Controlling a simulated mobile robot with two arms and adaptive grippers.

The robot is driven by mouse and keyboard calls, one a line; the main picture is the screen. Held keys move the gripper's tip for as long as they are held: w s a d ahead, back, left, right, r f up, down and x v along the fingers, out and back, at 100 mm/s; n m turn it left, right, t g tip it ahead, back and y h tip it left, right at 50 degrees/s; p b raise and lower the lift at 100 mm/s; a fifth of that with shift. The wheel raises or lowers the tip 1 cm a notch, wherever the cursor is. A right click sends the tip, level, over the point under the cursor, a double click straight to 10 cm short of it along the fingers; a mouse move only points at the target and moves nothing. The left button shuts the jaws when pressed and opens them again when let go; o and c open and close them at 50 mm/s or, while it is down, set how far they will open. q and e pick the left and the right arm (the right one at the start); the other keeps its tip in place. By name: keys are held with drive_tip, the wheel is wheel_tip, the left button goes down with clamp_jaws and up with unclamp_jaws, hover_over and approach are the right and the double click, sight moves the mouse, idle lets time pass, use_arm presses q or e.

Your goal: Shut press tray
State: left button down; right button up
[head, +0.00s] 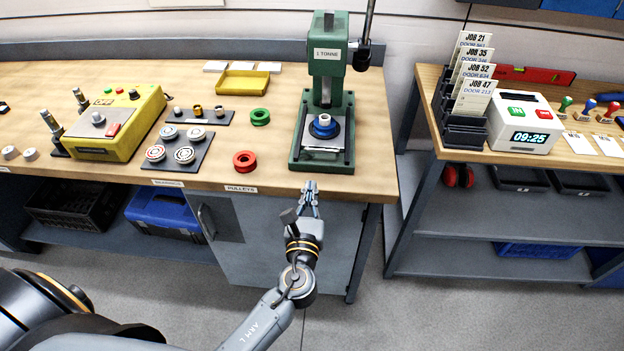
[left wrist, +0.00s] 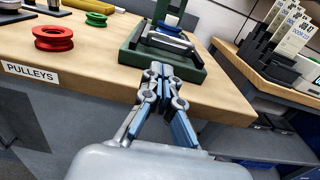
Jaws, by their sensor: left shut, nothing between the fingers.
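The green press (head: 327,60), marked "1 TONNE", stands at the bench's front right. Its grey tray (head: 321,144) lies low in the green base, with bare base in front of it; a blue pulley (head: 322,127) with a pale centre sits on the tray. In the left wrist view the tray (left wrist: 168,43) shows beyond my fingers. My left gripper (head: 310,187) is shut and empty, just in front of the bench edge and press base, apart from the tray; it also shows in the left wrist view (left wrist: 161,70). My right gripper is out of view.
A red pulley (head: 245,160) and a green pulley (head: 259,117) lie left of the press. A yellow tester (head: 115,122) and a grey pad (head: 182,150) of round parts stand farther left. A second bench (head: 425,100) is at right, across a floor gap.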

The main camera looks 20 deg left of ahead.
use_arm(q)
drive_tip(key=shift+s+d, duration=0.25)
drive_tip(key=shift+s, duration=0.35)
drive_tip(key=c, duration=1.8)
unclamp_jaws()
drive_tip(key=shift+s+r, duration=0.1)
drive_tip(key=shift+s, duration=0.05)
drive_tip(key=n+g+b, duration=0.2)
drive_tip(key=n, duration=1.6)
approach(326, 150)
drive_tip(key=shift+h, duration=0.4)
drive_tip(key=p+x, duration=0.1)
drive_tip(key=x, duration=0.3)
drive_tip(key=p+x, duration=0.1)
drive_tip(key=x, duration=0.4)
drive_tip(key=shift+a, duration=0.25)
drive_tip(key=shift+w+a+f, duration=0.15)
drive_tip(key=shift+w+f, duration=0.1)
drive_tip(key=shift+w, duration=0.35)
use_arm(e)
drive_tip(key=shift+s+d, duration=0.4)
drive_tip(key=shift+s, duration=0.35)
use_arm(q)
clamp_jaws()
